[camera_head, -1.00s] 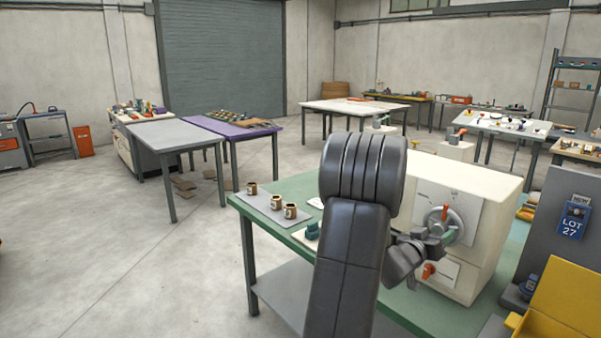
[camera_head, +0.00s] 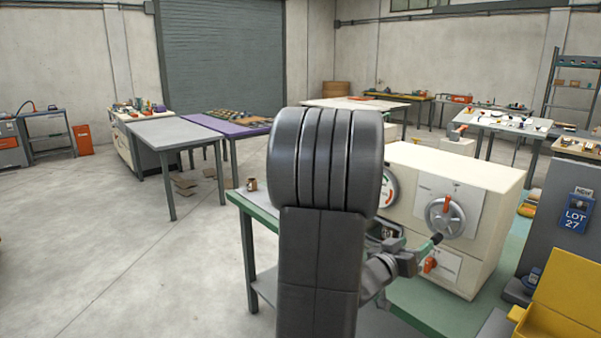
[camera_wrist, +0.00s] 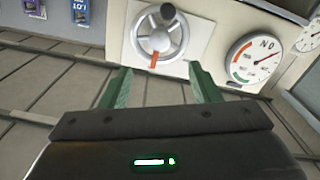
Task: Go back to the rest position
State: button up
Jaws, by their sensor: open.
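In the head view my gripper (camera_head: 432,243) is small and partly hidden by my own arm, in front of the cream machine (camera_head: 500,187). The machine's grey dial wheel with an orange-red handle (camera_head: 445,215) is just beyond the fingertips. The same dial wheel (camera_wrist: 158,38) shows in the wrist view, apart from the fingers.
The machine stands on a green-topped table (camera_head: 425,305). A round gauge (camera_wrist: 254,58) is on its front. A yellow bin (camera_head: 565,290) and a grey panel with a LOT 27 sign (camera_head: 576,220) stand at right. A brown cup (camera_head: 251,184) shows at left.

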aim_at(437, 223)
jog(key=p+x, duration=0.2)
jog(key=x, duration=1.1)
jog(key=shift+d+p, duration=0.1)
jog(key=shift+p, duration=0.25)
jog(key=shift+f+m+b, duration=0.2)
jog(key=shift+m+b, duration=0.2)
jog(key=shift+m, duration=0.1)
jog(key=shift+a+r+m+b, duration=0.15)
jog(key=shift+m+b, duration=0.3)
jog(key=shift+m, duration=0.55)
jog(key=m+b, duration=0.2)
jog(key=m, duration=0.3)
jog(key=shift+w+m+b, duration=0.1)
jog(key=shift+m+b, duration=0.2)
jog(key=m+b, duration=0.2)
jog(key=m, duration=0.3)
jog(key=shift+a+m+b, duration=0.15)
jog(key=shift+m+b, duration=0.15)
jog(key=shift+b, duration=0.05)
jog(key=shift+r+m+b, duration=0.2)
jog(key=shift+m+b, duration=0.15)
jog(key=shift+m, duration=0.65)
